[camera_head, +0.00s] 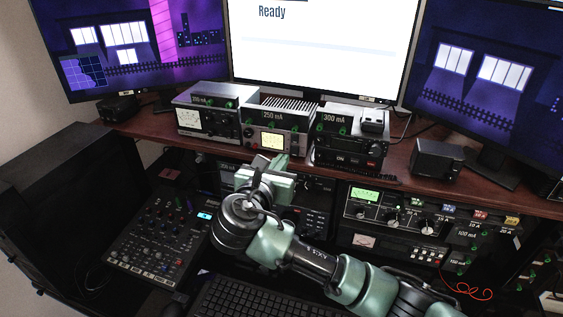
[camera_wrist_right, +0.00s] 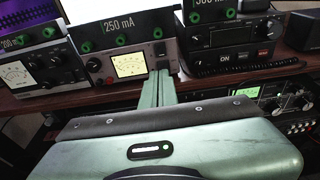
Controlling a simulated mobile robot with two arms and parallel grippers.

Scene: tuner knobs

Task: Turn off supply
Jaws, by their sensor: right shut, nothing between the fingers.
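A unit labelled 250 mA (camera_head: 274,128) stands on the desk shelf, with a lit meter and green knobs on top. It also shows in the wrist view (camera_wrist_right: 122,42). A unit with a pale meter (camera_head: 207,118) stands left of it, and a black unit labelled 300 mA (camera_head: 349,143) with an ON marking stands right of it. I cannot tell which one is the supply. My right gripper (camera_head: 281,160) is shut and empty. Its fingertips (camera_wrist_right: 158,74) are in front of the 250 mA unit's lower right; contact is unclear. My left gripper is not in view.
Monitors (camera_head: 318,45) stand behind the units, with a small black speaker (camera_head: 437,160) at the right. Below the shelf are a mixer (camera_head: 158,238), a keyboard (camera_head: 245,303) and a unit with a green display (camera_head: 375,205). My right arm crosses in front of the lower units.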

